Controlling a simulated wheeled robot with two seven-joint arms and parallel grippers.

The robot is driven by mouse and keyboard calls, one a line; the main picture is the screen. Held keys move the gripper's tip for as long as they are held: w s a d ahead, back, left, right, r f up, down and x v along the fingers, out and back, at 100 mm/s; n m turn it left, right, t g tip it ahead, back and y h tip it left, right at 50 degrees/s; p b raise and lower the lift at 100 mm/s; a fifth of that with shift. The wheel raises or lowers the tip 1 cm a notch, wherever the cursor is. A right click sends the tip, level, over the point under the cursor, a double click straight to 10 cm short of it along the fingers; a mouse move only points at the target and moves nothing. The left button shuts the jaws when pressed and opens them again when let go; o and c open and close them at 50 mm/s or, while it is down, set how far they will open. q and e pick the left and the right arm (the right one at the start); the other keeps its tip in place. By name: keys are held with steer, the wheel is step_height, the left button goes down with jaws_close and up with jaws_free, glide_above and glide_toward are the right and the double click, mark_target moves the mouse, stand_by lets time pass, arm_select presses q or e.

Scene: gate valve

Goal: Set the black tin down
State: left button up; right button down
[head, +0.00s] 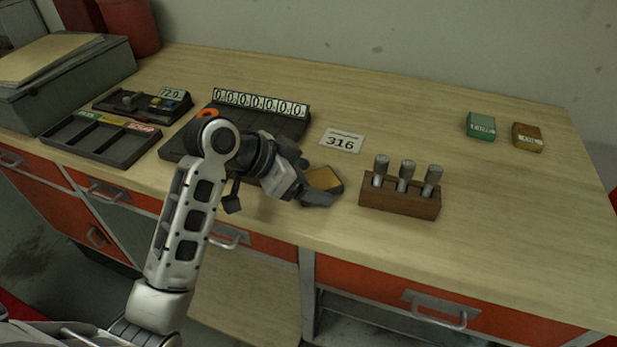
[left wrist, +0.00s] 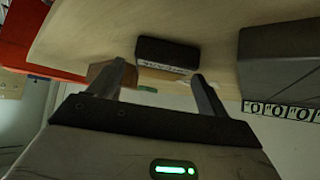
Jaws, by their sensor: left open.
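The black tin (left wrist: 166,53) shows in the left wrist view as a dark box with a white label strip, resting on the wooden bench. In the head view a small dark-edged box with an amber top (head: 329,177), which seems to be the same tin, is near the bench's front edge, partly hidden by my gripper. My left gripper (head: 321,190) is open at this box. In its wrist view the two fingers (left wrist: 160,76) stand apart, with the tin between and just beyond their tips. My right gripper is not in view.
A wooden rack (head: 399,198) with three metal plugs stands close to the right. A 316 card (head: 341,140) lies behind. A dark device with a digit row (head: 260,103) stands to the left. Green (head: 481,126) and amber (head: 527,137) tins stand back right. The bench between is clear.

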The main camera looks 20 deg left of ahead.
arm_select(q)
steer(key=v, duration=1.1)
steer(key=shift+s+a+r, duration=0.2)
steer(key=shift+a, duration=0.05)
